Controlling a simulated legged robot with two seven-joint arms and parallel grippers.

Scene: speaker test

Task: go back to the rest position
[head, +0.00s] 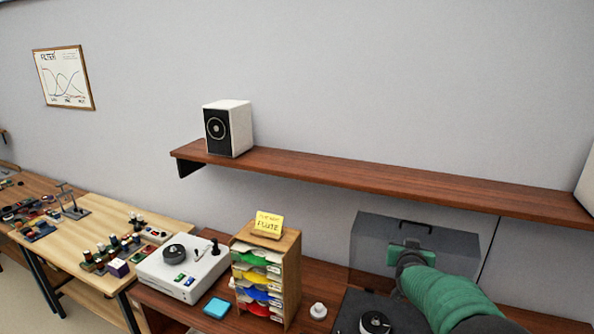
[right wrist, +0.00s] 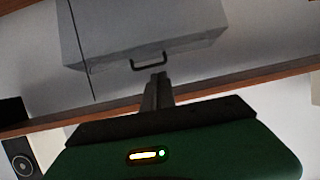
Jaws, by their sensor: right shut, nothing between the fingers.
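My right arm (head: 440,292), green, comes in from the lower right in the head view. Its gripper (right wrist: 157,82) shows in the right wrist view with its dark fingers together and nothing between them. In the head view the gripper's green body is in front of the grey lid-like panel (head: 365,235), and its fingertips are hidden. The panel has a dark handle (head: 416,224) on its top edge. In the right wrist view the handle (right wrist: 152,65) appears just beyond the fingertips; I cannot tell whether they touch. My left gripper is not in view.
A wooden shelf (head: 330,172) with a white speaker (head: 230,127) runs along the wall above the arm. Below stand a sorter rack (head: 291,262) with a yellow note, a white device (head: 160,270), a cyan pad (head: 217,308) and a white knob (head: 318,311). A cluttered table (head: 105,215) is at left.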

